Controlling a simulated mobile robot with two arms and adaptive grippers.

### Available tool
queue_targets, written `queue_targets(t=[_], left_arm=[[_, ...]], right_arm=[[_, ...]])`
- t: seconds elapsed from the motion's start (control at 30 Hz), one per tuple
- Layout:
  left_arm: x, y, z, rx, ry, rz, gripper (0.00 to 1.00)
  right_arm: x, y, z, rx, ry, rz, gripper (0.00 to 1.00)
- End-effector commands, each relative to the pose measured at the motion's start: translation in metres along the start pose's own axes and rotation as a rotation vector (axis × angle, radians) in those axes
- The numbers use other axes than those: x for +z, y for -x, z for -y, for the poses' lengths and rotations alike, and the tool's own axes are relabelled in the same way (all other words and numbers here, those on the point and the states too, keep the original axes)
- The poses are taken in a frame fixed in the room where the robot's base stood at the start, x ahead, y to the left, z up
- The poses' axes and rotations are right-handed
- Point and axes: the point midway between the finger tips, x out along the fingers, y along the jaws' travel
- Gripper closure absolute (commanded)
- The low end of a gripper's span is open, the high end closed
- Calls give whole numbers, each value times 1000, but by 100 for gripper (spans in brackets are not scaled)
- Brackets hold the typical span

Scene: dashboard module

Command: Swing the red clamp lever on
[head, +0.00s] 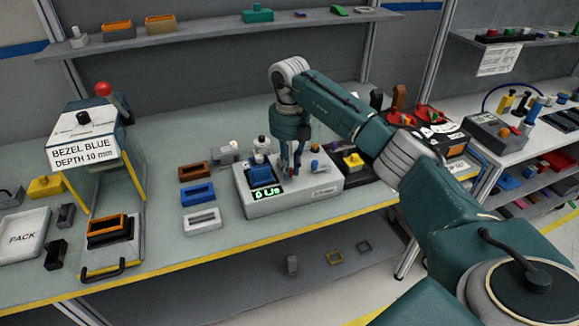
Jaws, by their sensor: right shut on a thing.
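My right arm reaches in from the right, and my right gripper (291,168) points down over a grey fixture box (330,183) on the bench. Its fingers are shut on a small red part, seen only as slivers of red between and beside them; it appears to be the red clamp lever, mostly hidden by the fingers. A blue part (261,175) sits on the box just left of the gripper, above a lit green display (268,194). My left gripper is not in view.
A press with a red-knobbed lever (104,89) and a white PACK tray (22,238) stand farther left. A yellow part (353,160) and red-topped devices (430,114) are at right. A shelf crosses behind.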

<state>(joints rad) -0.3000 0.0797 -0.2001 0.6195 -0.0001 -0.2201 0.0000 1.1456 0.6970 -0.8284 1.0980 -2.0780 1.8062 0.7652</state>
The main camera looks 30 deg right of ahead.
Motion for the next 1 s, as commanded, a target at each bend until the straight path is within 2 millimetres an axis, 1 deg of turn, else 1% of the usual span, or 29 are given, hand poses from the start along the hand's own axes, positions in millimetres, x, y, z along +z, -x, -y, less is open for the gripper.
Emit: queue_targets(t=[0.17,0.37,1.0], left_arm=[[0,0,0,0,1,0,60],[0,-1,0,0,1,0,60],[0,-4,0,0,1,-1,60]], right_arm=[[2,2,2,2,31,6,100],[6,3,6,3,133,9,100],[24,4,24,2,719,13,100]])
